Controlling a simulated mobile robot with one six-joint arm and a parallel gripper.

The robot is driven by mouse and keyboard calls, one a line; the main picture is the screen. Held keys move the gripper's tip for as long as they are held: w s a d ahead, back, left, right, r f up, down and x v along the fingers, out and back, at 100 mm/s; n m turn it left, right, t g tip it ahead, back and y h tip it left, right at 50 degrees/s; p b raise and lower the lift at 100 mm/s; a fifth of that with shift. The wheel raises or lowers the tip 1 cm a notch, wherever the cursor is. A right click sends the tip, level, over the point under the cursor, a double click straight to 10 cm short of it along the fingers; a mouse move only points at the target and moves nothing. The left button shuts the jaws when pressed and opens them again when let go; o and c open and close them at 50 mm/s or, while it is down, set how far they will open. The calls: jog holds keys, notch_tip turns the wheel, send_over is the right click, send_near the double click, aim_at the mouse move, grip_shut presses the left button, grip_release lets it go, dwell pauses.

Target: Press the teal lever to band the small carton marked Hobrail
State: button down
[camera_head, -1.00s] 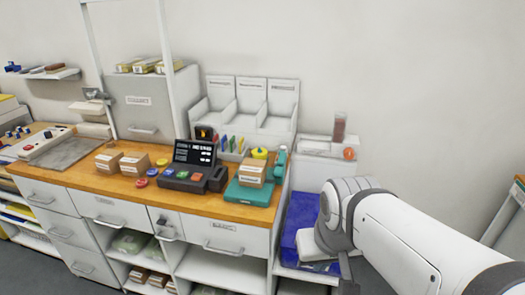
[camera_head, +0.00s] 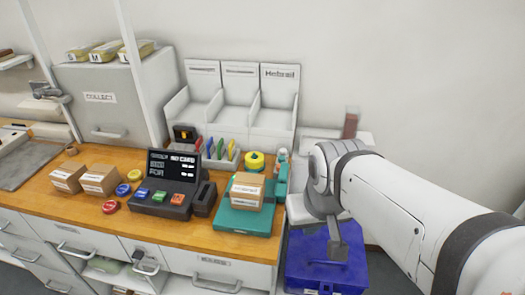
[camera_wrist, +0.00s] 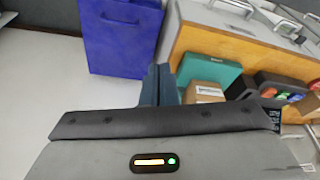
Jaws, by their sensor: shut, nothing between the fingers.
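A small brown carton (camera_head: 247,188) with a white label sits on the teal banding machine (camera_head: 240,222) at the right end of the wooden counter. Its label is too small to read. A teal upright part (camera_head: 282,180), which looks like the lever, stands at the machine's right side, partly beside the carton. In the wrist view the carton (camera_wrist: 205,93) and teal base (camera_wrist: 212,72) lie just right of my gripper (camera_wrist: 159,70). My gripper is shut and empty. In the head view it hangs right of the counter, over the blue bin, apart from the machine.
A blue bin (camera_head: 325,270) stands on the right of the counter. Left of the machine are a dark keypad with screen (camera_head: 165,190), coloured discs and two cartons (camera_head: 100,180). White compartments (camera_head: 278,115), one labelled Hobrail, stand behind.

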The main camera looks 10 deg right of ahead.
jog(key=shift+r, duration=0.1)
jog(key=n+g+y+p, duration=0.1)
jog(key=n+g+p, duration=0.25)
jog(key=n, duration=1.45)
send_near(283, 189)
jog(key=shift+s+d+r+t+p, duration=0.1)
jog(key=shift+r+t+p, duration=0.15)
jog(key=shift+p, duration=0.1)
jog(key=shift+a+f+b, duration=0.15)
jog(key=shift+f+b, duration=1)
jog(key=shift+f, duration=0.6)
jog(key=shift+a+f+b, duration=0.2)
jog(key=shift+f+b, duration=0.9)
jog(key=shift+f, duration=0.65)
